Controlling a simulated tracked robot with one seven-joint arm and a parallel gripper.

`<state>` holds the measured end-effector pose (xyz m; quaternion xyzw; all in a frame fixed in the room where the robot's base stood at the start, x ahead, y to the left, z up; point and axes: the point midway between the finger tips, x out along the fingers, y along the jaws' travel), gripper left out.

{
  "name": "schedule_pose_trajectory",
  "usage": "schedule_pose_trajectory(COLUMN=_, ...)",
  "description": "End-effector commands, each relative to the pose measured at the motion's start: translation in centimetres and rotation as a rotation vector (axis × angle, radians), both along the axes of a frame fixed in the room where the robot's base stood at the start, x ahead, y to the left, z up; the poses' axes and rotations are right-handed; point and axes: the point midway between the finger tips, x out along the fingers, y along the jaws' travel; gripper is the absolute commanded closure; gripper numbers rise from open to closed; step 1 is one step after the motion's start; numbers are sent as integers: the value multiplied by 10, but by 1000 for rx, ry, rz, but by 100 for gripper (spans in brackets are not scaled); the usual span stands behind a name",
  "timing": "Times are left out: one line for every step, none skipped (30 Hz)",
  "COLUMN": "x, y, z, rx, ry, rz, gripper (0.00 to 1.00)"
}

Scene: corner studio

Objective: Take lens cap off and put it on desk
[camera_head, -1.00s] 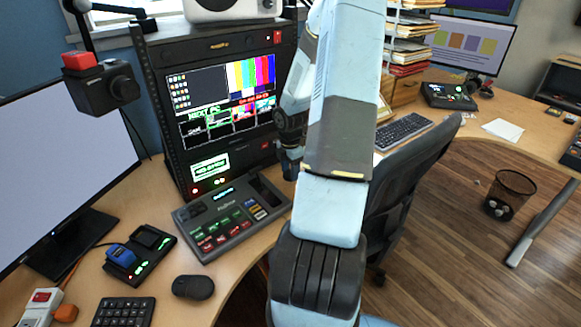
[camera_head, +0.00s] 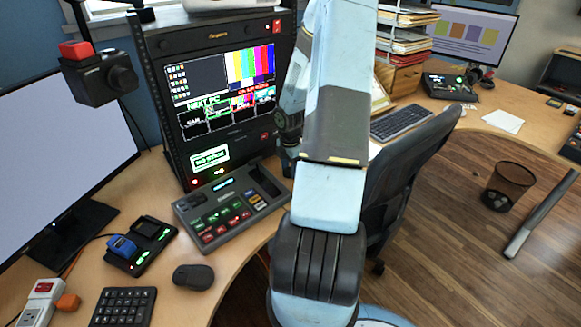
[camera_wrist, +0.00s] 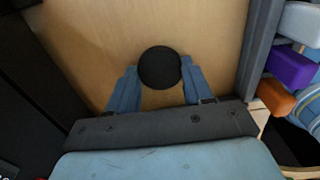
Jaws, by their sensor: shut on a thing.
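The lens cap (camera_wrist: 159,67) is a round black disc between the two blue fingertips of my gripper (camera_wrist: 157,82) in the wrist view. My gripper is shut on it, with bare wooden desk (camera_wrist: 100,35) behind the disc. I cannot tell whether the cap touches the desk. In the head view my arm hides the fingers and the cap. The desk (camera_head: 240,253) also shows there. A black camera (camera_head: 100,80) with a red block on top hangs on a stand at the upper left, its dark lens facing right.
A rack with screens (camera_head: 220,95) stands on the desk left of my arm, with a control panel (camera_head: 230,205) before it. A mouse (camera_head: 193,276) and a keypad (camera_head: 122,307) lie at the front. An office chair (camera_head: 405,180) stands right of my arm.

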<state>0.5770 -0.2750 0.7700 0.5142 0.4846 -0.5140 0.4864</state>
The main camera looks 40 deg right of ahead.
Motion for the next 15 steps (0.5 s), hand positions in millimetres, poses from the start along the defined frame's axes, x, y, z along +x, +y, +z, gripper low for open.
schedule_pose_trajectory(x=-1, y=1, z=-1, rx=2, ry=3, rz=0, gripper=98)
schedule_pose_trajectory(x=-1, y=1, z=-2, rx=2, ry=3, rz=0, gripper=98)
schedule_pose_trajectory(x=-1, y=1, z=-2, rx=2, ry=3, rz=0, gripper=98)
schedule_pose_trajectory(x=-1, y=1, z=-2, rx=2, ry=3, rz=0, gripper=98)
schedule_pose_trajectory(x=-1, y=1, z=-2, rx=2, ry=3, rz=0, gripper=48)
schedule_pose_trajectory(x=-1, y=1, z=-2, rx=3, ry=4, rz=0, gripper=44)
schedule_pose_trajectory(x=-1, y=1, z=-2, rx=3, ry=4, rz=0, gripper=41)
schedule_pose_trajectory(x=-1, y=1, z=-2, rx=2, ry=4, rz=0, gripper=38)
schedule_pose_trajectory(x=-1, y=1, z=-2, rx=2, ry=3, rz=0, gripper=34)
schedule_pose_trajectory(x=-1, y=1, z=-1, rx=2, ry=3, rz=0, gripper=31)
schedule_pose_trajectory(x=-1, y=1, z=-1, rx=2, ry=3, rz=0, gripper=28)
schedule_pose_trajectory(x=-1, y=1, z=-1, rx=2, ry=3, rz=0, gripper=25)
schedule_pose_trajectory(x=-1, y=1, z=-1, rx=2, ry=3, rz=0, gripper=22)
schedule_pose_trajectory(x=-1, y=1, z=-1, rx=2, ry=3, rz=1, gripper=20)
schedule_pose_trajectory(x=-1, y=1, z=-1, rx=2, ry=2, rz=1, gripper=20)
